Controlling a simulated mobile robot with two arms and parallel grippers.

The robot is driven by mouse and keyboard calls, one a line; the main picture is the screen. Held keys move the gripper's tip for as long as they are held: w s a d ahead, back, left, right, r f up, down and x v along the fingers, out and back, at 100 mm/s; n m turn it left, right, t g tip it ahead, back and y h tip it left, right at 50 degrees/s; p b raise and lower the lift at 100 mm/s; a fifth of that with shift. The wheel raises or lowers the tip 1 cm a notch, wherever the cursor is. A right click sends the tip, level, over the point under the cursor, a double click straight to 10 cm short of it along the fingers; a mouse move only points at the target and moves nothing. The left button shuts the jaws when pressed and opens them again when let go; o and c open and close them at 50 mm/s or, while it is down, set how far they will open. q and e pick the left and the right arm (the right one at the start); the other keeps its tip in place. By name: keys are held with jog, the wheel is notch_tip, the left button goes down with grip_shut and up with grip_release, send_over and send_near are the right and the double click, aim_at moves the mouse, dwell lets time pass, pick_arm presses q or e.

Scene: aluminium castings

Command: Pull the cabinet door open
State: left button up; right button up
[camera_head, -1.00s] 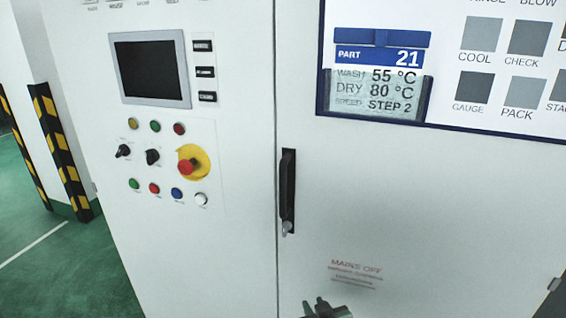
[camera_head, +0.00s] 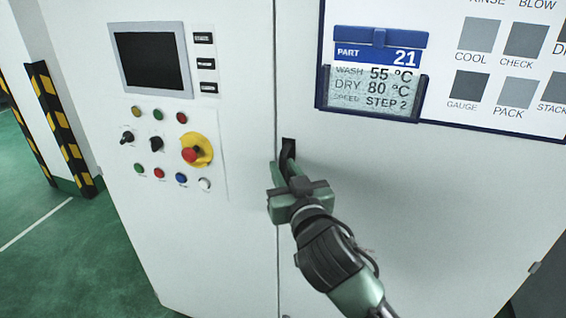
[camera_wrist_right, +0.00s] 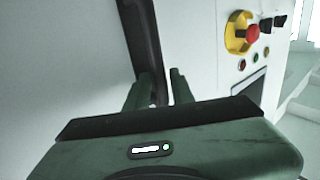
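The cabinet door (camera_head: 420,200) is the white panel right of the vertical seam, and it looks closed. Its black upright handle (camera_head: 288,149) is near the seam, with the lower part hidden by my right gripper. My right gripper (camera_head: 285,172), green and dark, is at the handle. In the right wrist view the two fingers (camera_wrist_right: 161,88) are apart. The dark handle (camera_wrist_right: 143,40) runs down behind the left finger to the gap, and a light strip shows beside the right finger. I cannot tell whether either finger touches the handle. My left gripper is not in view.
Left of the seam are a screen (camera_head: 150,57), several buttons and a red emergency stop (camera_head: 191,154) on yellow. A blue-framed board with a part card (camera_head: 380,55) is on the door. A striped post (camera_head: 62,130) stands left. Green floor (camera_head: 80,250) is clear at lower left.

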jog(key=shift+w+a, duration=0.15)
jog(key=shift+w, duration=0.35)
grip_shut()
dwell(1.1)
